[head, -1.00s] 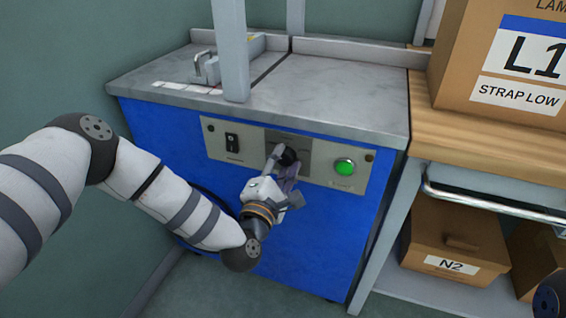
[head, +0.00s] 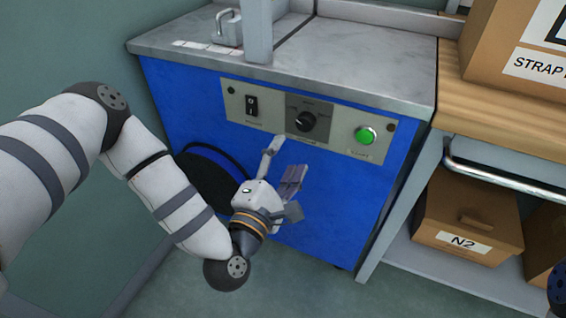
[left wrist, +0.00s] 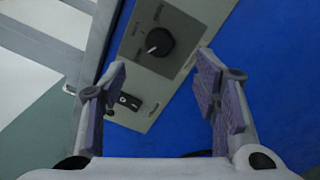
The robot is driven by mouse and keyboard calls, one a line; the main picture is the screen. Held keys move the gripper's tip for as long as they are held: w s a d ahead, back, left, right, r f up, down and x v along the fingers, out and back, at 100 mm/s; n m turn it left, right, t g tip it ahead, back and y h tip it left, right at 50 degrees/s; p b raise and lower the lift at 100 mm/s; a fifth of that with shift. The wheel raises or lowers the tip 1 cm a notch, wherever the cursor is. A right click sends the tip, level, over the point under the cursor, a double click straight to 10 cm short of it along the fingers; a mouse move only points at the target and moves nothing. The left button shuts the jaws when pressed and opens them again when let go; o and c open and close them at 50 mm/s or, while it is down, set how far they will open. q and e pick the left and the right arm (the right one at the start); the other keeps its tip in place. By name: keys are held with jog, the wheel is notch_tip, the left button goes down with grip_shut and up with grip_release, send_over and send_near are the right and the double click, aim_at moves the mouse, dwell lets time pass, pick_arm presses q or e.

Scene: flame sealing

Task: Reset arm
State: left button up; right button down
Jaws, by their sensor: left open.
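My left gripper (head: 283,165) is open and empty in the head view, in front of the blue cabinet and below its control panel. In the left wrist view its two fingers (left wrist: 160,95) stand wide apart with nothing between them. The black rotary knob (head: 305,121) sits on the grey panel; it also shows in the left wrist view (left wrist: 158,43), beyond the fingertips and apart from them. A black rocker switch (head: 251,105) is left of the knob and a lit green button (head: 365,135) is right of it. My right gripper is not in view.
The blue cabinet (head: 330,215) has a grey metal top (head: 360,65) with a post. At right, a wooden-topped bench (head: 500,120) with a metal rail bears a large carton (head: 520,65). A box marked N2 (head: 465,215) sits on its lower shelf.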

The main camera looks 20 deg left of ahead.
pick_arm(q)
jog(key=shift+s, duration=0.95)
jog(key=shift+f, duration=0.1)
jog(key=s+d+f+m+g+h+p, duration=0.2)
jog(key=s+d+f+m+g, duration=0.1)
jog(key=s+f+m+g, duration=0.35)
jog(key=s+d+f+m+g+h+p, duration=0.25)
jog(key=s+d+f+m+g, duration=0.2)
jog(key=s+m, duration=0.4)
jog(key=s+a+m+g+y+p, duration=0.1)
jog(key=s+a+m+g, duration=0.3)
jog(key=s, duration=0.9)
jog(key=s+a+m+g+y+p, duration=0.2)
jog(key=s+a+g, duration=0.4)
jog(key=s+a, duration=0.3)
jog(key=s+m+y, duration=0.1)
jog(key=s+m, duration=0.1)
jog(key=s, duration=0.1)
jog(key=shift+s+a+f, duration=0.15)
jog(key=shift+s+f, duration=0.1)
jog(key=shift+s, duration=0.1)
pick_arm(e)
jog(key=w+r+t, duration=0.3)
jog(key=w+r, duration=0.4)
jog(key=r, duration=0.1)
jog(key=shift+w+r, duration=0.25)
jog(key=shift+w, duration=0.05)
